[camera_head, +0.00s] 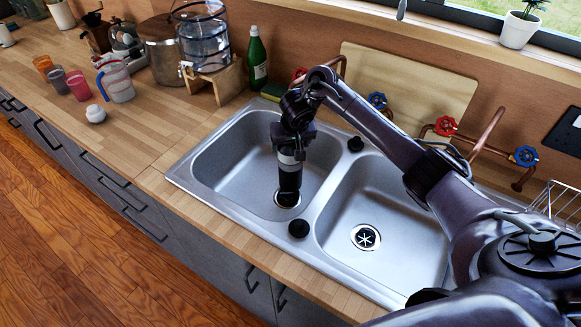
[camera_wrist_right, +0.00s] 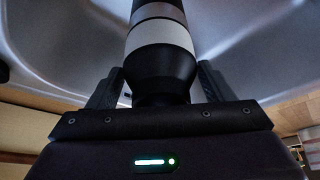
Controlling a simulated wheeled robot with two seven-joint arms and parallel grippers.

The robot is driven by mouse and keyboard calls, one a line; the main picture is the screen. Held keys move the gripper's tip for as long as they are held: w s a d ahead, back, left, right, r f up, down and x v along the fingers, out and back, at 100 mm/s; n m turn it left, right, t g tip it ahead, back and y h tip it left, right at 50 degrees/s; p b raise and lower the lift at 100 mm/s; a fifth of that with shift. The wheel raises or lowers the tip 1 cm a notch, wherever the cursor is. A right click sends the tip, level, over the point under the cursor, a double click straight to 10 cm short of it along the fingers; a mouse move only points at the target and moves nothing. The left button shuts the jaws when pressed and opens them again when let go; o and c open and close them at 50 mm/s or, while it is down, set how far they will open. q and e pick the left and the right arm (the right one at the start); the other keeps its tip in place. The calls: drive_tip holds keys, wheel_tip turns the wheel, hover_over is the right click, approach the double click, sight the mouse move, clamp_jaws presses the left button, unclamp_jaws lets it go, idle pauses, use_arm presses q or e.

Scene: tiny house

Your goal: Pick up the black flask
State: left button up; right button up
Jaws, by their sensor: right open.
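The black flask (camera_head: 289,182) stands in the left sink basin, over or close to its drain. It has a pale band near its upper end. In the right wrist view the flask (camera_wrist_right: 162,70) rises between the two dark fingers, its black end close to the palm and a white band beyond. My right gripper (camera_head: 293,137) reaches down over the flask's upper end from above. Its fingers are apart, one on each side of the flask, with small gaps visible. The fingertips are partly hidden in the head view. My left gripper is not in view.
The steel sink (camera_head: 235,222) has a divider and an empty right basin (camera_head: 400,215). Copper taps with red and blue valves (camera_head: 445,126) and a board (camera_head: 415,85) stand behind. A green bottle (camera_head: 257,60) and a glass dispenser (camera_head: 205,45) are at the back left.

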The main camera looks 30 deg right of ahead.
clamp_jaws()
drive_tip(key=shift+w, duration=0.1)
idle(0.5)
drive_tip(key=shift+r, duration=0.25)
